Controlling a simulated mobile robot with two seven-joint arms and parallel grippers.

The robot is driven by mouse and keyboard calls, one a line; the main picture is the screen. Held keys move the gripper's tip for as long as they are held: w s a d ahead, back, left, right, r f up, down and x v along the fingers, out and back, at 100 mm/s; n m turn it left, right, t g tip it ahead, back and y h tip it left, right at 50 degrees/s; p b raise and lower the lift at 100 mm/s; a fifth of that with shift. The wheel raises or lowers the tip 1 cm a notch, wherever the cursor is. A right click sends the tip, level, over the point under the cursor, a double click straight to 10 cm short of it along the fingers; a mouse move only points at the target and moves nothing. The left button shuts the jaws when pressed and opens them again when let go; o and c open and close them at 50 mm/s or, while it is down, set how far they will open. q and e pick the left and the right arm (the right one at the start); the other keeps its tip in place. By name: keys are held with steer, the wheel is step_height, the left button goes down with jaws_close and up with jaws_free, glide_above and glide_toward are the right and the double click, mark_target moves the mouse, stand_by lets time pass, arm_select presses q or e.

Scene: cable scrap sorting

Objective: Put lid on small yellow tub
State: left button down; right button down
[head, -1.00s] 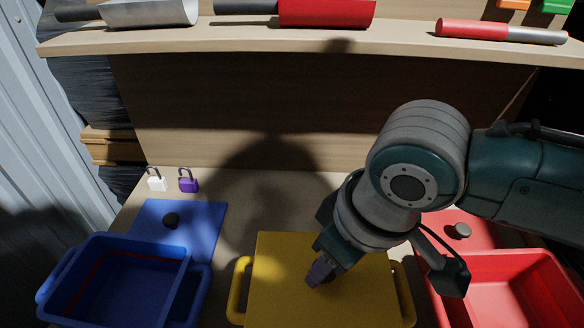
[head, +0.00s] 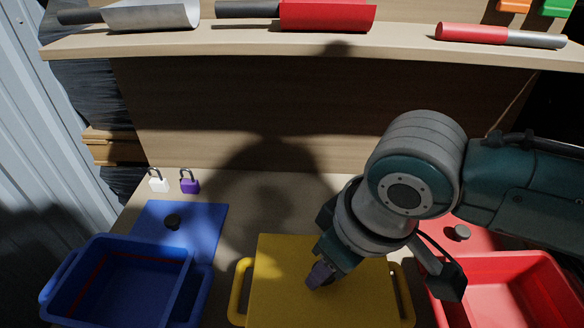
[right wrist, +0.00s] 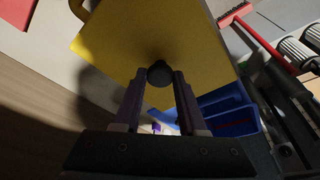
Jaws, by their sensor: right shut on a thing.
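The yellow lid (head: 275,290) lies over the small yellow tub, whose handles (head: 238,292) stick out at the left and right sides. The lid hides the tub's opening; I cannot tell whether a gap is left between lid and rim. My right gripper (head: 320,275) points down at the lid's middle, shut on the lid's dark round knob. In the right wrist view the knob (right wrist: 160,73) sits between the two fingertips, with the yellow lid (right wrist: 190,35) behind it. My left gripper is not in view.
A blue tub (head: 65,282) stands at left with a blue lid (head: 205,225) behind it. A red tub (head: 500,262) stands at right, with its red lid (head: 478,222) behind. White (head: 158,184) and purple (head: 190,185) padlocks are at the back left. A shelf (head: 390,45) spans above.

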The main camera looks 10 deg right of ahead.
stand_by(0.6)
stand_by(0.3)
jaws_free()
stand_by(0.5)
steer(key=r+p, duration=0.1)
steer(key=p, duration=0.1)
steer(key=shift+r+p, duration=0.3)
steer(key=shift+r, duration=0.1)
step_height(320, 180, up, 5)
steer(key=p, duration=0.6)
steer(key=shift+r, duration=0.15)
